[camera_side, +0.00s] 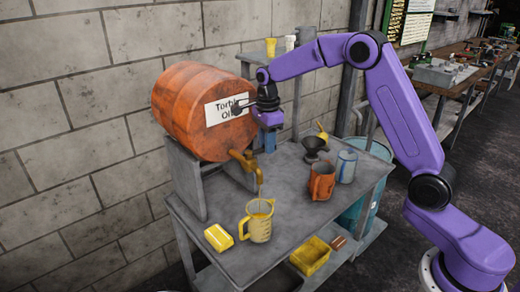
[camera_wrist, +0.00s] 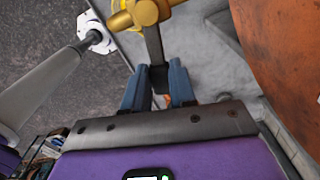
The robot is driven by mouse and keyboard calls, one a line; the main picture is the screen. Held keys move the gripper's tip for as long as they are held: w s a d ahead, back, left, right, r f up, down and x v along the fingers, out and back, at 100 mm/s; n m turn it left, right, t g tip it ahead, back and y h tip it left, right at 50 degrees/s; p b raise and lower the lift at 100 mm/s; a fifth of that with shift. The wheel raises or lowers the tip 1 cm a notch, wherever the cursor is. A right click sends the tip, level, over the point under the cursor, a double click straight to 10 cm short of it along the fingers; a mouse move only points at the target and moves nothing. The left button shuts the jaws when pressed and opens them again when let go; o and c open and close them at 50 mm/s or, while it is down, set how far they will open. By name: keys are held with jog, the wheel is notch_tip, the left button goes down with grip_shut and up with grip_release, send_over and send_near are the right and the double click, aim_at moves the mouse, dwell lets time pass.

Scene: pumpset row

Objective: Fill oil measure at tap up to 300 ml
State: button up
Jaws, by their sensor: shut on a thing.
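The yellow oil measure (camera_side: 258,222) stands upright on the grey bench under the brass tap (camera_side: 243,160) of the orange oil drum (camera_side: 190,112). A thin line shows between the spout and the measure's mouth, and yellowish oil shows inside. The level against the scale is too small to read. My gripper (camera_side: 268,134) is beside the drum's front, above the tap. In the wrist view the blue-fingered gripper (camera_wrist: 158,80) is shut on the dark tap lever (camera_wrist: 154,45), which runs from the brass tap body (camera_wrist: 145,12).
A yellow block (camera_side: 218,238) lies left of the measure. To its right stand a rust-red jug (camera_side: 321,182), a blue-grey can (camera_side: 346,166) and a black funnel (camera_side: 314,147). A yellow bin (camera_side: 311,257) sits on the lower shelf. The bench's front right is clear.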

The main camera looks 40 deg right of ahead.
jog(key=shift+r, duration=0.1)
jog(key=shift+w+n, duration=0.45)
jog(key=shift+n, duration=0.35)
jog(key=shift+w+n, duration=0.45)
jog(key=shift+n, duration=0.35)
jog(key=o, duration=1.6)
jog(key=shift+s, duration=0.1)
notch_tip(320, 180, up, 6)
jog(key=shift+f, duration=0.1)
